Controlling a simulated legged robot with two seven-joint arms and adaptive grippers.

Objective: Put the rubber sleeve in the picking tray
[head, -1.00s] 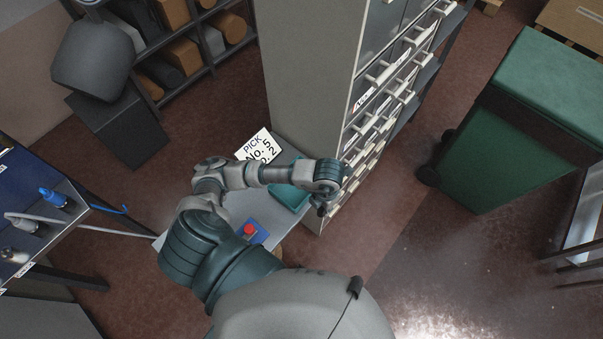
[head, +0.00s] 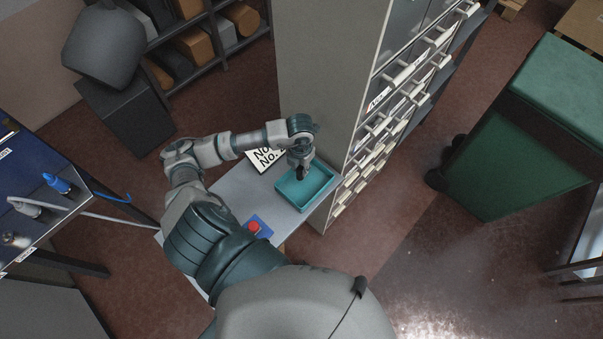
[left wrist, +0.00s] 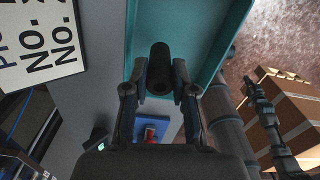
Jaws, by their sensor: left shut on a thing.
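The rubber sleeve (left wrist: 160,68) is a short black tube with a hole in its end. My left gripper (left wrist: 160,80) is shut on it, with a finger on each side. In the head view my left gripper (head: 301,173) points down over the teal picking tray (head: 325,199), at its back left part. The left wrist view shows the tray (left wrist: 208,80) behind the sleeve. The sleeve is hard to make out in the head view, and I cannot tell its height above the tray floor.
The tray sits on a grey table (head: 228,187) beside a tall drawer cabinet (head: 318,80). A blue box with a red button (head: 254,227) is at the front. A green bin (head: 500,165) stands at right.

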